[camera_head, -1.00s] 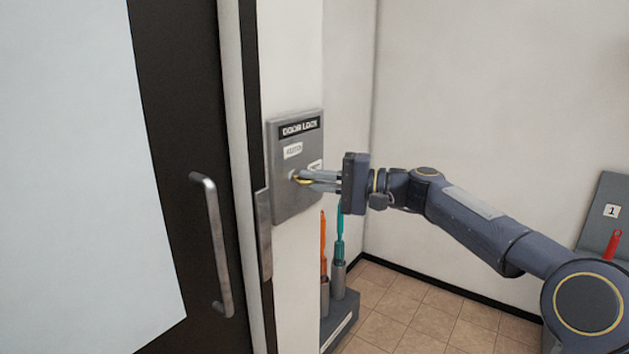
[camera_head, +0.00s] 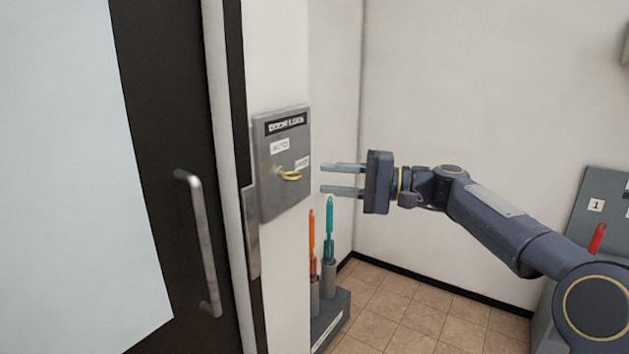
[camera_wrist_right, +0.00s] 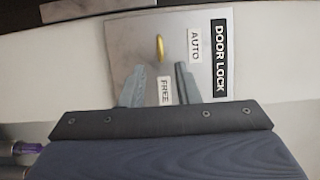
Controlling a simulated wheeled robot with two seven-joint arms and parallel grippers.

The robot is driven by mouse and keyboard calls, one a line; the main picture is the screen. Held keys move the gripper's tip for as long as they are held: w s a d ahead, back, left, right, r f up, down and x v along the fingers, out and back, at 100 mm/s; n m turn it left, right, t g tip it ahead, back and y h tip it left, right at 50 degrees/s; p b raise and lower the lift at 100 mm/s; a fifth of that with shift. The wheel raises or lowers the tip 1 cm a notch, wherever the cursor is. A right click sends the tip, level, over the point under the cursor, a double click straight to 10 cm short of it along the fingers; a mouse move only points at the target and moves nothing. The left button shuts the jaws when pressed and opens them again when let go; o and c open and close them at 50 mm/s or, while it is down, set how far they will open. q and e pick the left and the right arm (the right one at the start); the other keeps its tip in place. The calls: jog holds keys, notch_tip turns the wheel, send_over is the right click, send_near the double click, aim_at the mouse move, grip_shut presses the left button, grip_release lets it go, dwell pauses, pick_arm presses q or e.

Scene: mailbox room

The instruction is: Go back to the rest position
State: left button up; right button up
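My right gripper (camera_head: 342,180) is open and empty, its two fingers pointing left at the door lock panel (camera_head: 268,195). A gap lies between the fingertips and the yellow key (camera_head: 290,176), which sits in the panel. The panel carries a DOOR LOCK label, an AUTO label and a second label beside the key. In the right wrist view the fingers (camera_wrist_right: 158,85) stand apart below the key (camera_wrist_right: 160,47), and the second label reads FREE (camera_wrist_right: 165,90). My left gripper is not in view.
The dark door (camera_head: 165,110) with a metal handle (camera_head: 203,245) is at the left. A grey holder (camera_head: 335,318) with an orange umbrella (camera_head: 312,245) and a teal umbrella (camera_head: 329,232) stands below the panel. A grey board (camera_head: 590,210) marked 1 is at the right. Tiled floor is clear between.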

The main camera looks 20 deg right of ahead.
jog(key=shift+s+d, duration=0.35)
jog(key=shift+d, duration=0.25)
jog(key=s+a+f+n+g+h+p, duration=0.1)
jog(key=s+a+f+h+p, duration=0.2)
jog(key=s, duration=0.4)
jog(key=s+a+f+n+g+h+p, duration=0.1)
jog(key=s+a+f+g+h, duration=0.15)
jog(key=s+a+f, duration=0.35)
jog(key=s+d+f+n+h+p, duration=0.1)
jog(key=s+d+f+h, duration=0.1)
jog(key=s+f, duration=0.4)
jog(key=s+d+f+n+h+p, duration=0.1)
jog(key=s+f+h, duration=0.3)
jog(key=s, duration=0.9)
jog(key=shift+d+f+n+p, duration=0.3)
jog(key=shift+d+f, duration=0.5)
jog(key=shift+f, duration=0.1)
